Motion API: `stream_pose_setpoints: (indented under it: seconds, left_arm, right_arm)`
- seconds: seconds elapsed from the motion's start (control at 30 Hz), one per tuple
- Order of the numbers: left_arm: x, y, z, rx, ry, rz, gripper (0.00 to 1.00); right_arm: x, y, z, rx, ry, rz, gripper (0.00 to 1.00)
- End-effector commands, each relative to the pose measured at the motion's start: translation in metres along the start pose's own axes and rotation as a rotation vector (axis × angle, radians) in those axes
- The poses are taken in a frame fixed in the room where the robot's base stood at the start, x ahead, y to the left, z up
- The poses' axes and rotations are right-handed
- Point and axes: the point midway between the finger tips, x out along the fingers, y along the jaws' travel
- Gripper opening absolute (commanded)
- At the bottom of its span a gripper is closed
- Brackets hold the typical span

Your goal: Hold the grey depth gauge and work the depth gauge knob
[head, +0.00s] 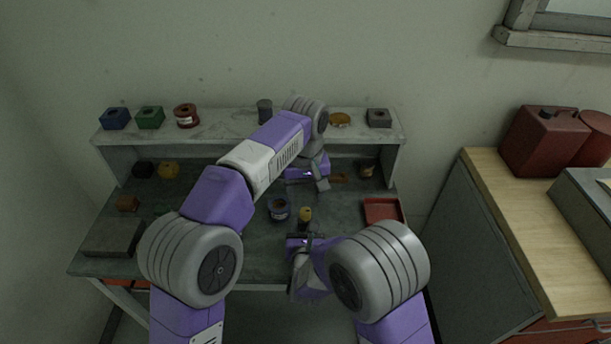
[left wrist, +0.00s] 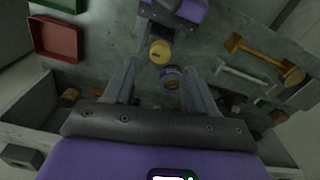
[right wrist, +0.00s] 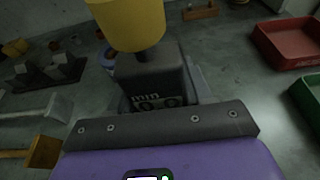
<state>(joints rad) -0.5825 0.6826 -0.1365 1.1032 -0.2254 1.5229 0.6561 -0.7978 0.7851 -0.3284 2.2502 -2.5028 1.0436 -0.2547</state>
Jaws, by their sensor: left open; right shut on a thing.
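The grey depth gauge (right wrist: 158,80) has a yellow knob (right wrist: 125,22) on top and a "min" label on its side, in the right wrist view. My right gripper (head: 304,238) is shut on its body and holds it roughly upright over the front of the bench. The yellow knob also shows in the head view (head: 305,214) and in the left wrist view (left wrist: 160,52). My left gripper (head: 307,181) is behind the gauge in the head view. Its fingers are spread and empty in the left wrist view (left wrist: 163,72), apart from the knob, which lies ahead between them.
A red tray (head: 381,211) lies to the right. Hammers (left wrist: 262,57) lie on the bench, hidden in the head view. A shelf (head: 223,121) with several small items runs along the back.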

Motion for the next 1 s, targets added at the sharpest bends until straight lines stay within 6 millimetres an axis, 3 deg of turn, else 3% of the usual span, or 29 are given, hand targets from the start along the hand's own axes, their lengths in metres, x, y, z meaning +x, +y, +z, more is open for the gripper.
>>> stream_pose_setpoints:
  seconds: [0.2, 0.4, 1.0]
  left_arm:
    - [-0.04, 0.001, -0.001, -0.001, 0.003, 0.002, 0.56]
    - [-0.061, 0.001, -0.001, 0.0, 0.001, 0.001, 0.56]
    - [-0.072, 0.0, 0.0, 0.0, -0.001, 0.0, 0.56]
  right_arm:
    - [0.0, 0.0, 0.0, 0.0, -0.001, 0.0, 0.1]
    - [0.0, 0.0, 0.0, 0.0, -0.001, 0.0, 0.1]
    - [0.0, 0.0, 0.001, 0.0, -0.001, 0.0, 0.1]
